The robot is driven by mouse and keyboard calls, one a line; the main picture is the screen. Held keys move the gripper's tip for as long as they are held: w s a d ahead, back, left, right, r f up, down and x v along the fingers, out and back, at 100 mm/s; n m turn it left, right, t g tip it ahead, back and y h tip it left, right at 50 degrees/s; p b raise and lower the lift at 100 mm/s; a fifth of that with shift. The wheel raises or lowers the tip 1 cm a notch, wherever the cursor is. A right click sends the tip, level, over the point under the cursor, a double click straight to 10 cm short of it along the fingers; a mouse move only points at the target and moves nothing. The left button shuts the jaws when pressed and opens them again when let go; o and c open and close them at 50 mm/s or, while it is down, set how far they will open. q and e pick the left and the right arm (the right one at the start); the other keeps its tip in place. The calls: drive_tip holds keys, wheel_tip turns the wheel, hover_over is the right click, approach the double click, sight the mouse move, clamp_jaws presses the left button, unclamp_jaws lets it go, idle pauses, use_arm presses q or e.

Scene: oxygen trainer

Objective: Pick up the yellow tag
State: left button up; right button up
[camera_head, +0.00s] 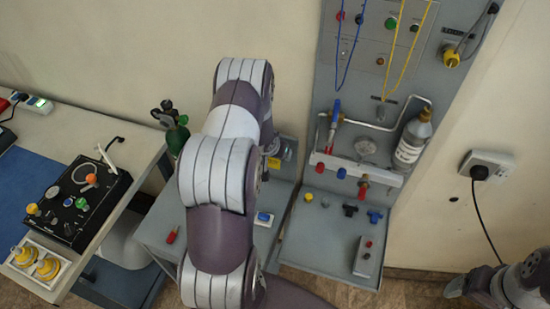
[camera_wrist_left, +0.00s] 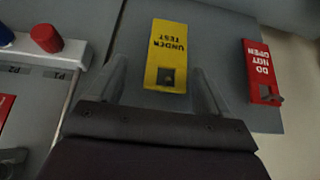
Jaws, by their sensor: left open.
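The yellow tag (camera_wrist_left: 168,42), lettered "UNDER TEST", lies on a grey surface in the left wrist view. It has a small dark clip or tab at its near end. My left gripper (camera_wrist_left: 160,75) is open, its fingers on either side of the tag's near end with gaps between; nothing is held. In the head view a small yellow patch, seemingly this tag (camera_head: 275,163), shows beside my left gripper (camera_head: 266,158), largely hidden by my arm. My right gripper (camera_head: 458,288) is at the lower right; its jaws are unclear.
A red "DO NOT OPEN" tag (camera_wrist_left: 262,72) lies right of the yellow one. A white rail (camera_wrist_left: 45,50) with a red knob (camera_wrist_left: 46,38) stands left. The head view shows a grey panel with a bottle (camera_head: 412,140), a green cylinder (camera_head: 176,134) and a black control box (camera_head: 80,200).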

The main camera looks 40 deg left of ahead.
use_arm(q)
drive_tip(key=shift+w+a+f, duration=0.4)
drive_tip(key=shift+a+f, duration=0.1)
drive_tip(key=shift+f, duration=0.05)
drive_tip(key=shift+s+r, duration=0.15)
drive_tip(key=shift+s, duration=0.05)
drive_tip(key=c, duration=0.7)
drive_tip(key=shift+d, duration=0.15)
drive_tip(key=c, duration=0.4)
drive_tip(key=shift+w, duration=0.1)
